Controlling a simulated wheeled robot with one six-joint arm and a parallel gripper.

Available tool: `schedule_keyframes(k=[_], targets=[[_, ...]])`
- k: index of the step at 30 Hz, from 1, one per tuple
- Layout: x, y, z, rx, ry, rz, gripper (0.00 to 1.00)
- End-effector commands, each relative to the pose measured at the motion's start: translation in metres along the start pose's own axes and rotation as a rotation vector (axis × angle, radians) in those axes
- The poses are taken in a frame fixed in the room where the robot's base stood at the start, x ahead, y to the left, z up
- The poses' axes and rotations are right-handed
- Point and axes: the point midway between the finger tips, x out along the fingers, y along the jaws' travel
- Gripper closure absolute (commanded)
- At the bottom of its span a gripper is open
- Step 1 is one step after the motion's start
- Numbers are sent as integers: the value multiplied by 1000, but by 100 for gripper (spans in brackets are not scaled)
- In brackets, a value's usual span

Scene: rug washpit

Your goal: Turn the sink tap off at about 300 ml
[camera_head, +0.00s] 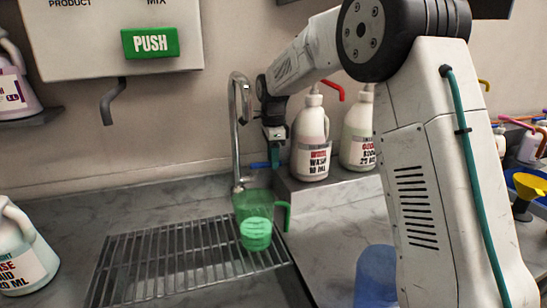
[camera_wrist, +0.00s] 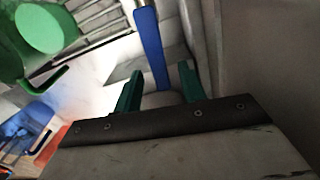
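The chrome sink tap (camera_head: 240,120) arches over the counter, its spout above a green measuring jug (camera_head: 280,215) standing on a metal rack. A brighter green patch shows low inside the jug; I cannot read its level, nor tell whether water is running. The jug (camera_wrist: 12,60) is also at the upper left of the wrist view. The tap's blue lever (camera_wrist: 151,45) comes down between the two green fingers of my gripper (camera_wrist: 160,68). The fingers are apart, one on each side, with gaps visible.
A slatted metal rack (camera_head: 170,268) covers the sink. White bottles (camera_head: 311,140) stand on a grey ledge right of the tap. A dispenser with a green PUSH plate (camera_head: 150,42) hangs at left. A blue container (camera_head: 376,275) sits beside my arm. Another bottle (camera_head: 22,255) stands at left.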

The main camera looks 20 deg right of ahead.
Motion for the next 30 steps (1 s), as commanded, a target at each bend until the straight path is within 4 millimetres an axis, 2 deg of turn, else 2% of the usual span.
schedule_keyframes(k=[8,21,30], targets=[[-6,0,0,1,0,-2,59],[-72,0,0,0,0,-2,59],[-78,0,0,0,0,0,59]])
